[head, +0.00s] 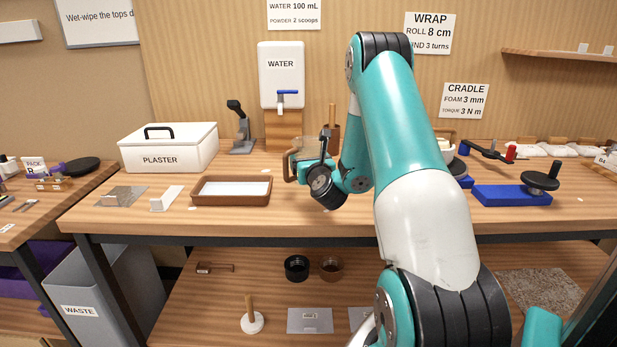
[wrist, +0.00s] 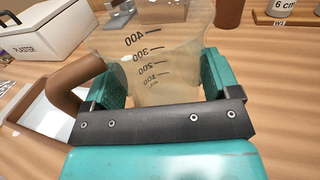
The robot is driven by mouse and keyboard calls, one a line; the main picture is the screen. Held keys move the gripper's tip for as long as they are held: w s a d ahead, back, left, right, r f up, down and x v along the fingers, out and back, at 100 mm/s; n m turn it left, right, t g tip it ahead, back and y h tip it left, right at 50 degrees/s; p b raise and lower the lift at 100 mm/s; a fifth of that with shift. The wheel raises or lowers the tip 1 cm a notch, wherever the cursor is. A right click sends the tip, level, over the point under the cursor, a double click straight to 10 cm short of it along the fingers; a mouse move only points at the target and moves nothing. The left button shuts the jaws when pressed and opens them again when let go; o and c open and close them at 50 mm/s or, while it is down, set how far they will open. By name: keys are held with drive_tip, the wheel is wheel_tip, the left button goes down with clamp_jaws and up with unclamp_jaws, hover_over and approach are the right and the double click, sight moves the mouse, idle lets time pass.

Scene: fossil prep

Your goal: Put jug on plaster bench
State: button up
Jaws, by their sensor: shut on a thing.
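The jug (wrist: 150,55) is clear, with dark volume marks and a brown handle (wrist: 78,92). My gripper (wrist: 163,82) is shut on it, with one teal jaw on either side of the body. In the head view the jug's brown handle (head: 288,167) shows at the left of my gripper (head: 311,166), and my arm hides part of the jug. The plaster bench (head: 240,220) is the long wooden table with the plaster box (head: 168,148) on it. The jug is over the bench's middle; I cannot tell whether its base touches the top.
A brown-rimmed tray (head: 231,203) lies left of the jug. A water tank (head: 281,75) with a blue-handled tap stands behind it on a wooden block. A blue clamp stand (head: 510,196) sits at the right. Bare bench shows in front of the tray.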

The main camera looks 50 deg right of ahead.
wheel_tip(320, 180, down, 3)
drive_tip(key=shift+r+b, duration=0.1)
drive_tip(key=shift+b, duration=0.7)
drive_tip(key=shift+r, duration=0.2)
drive_tip(key=shift+f, duration=0.15)
drive_tip(key=o, duration=1.1)
drive_tip(key=shift+o, duration=0.2)
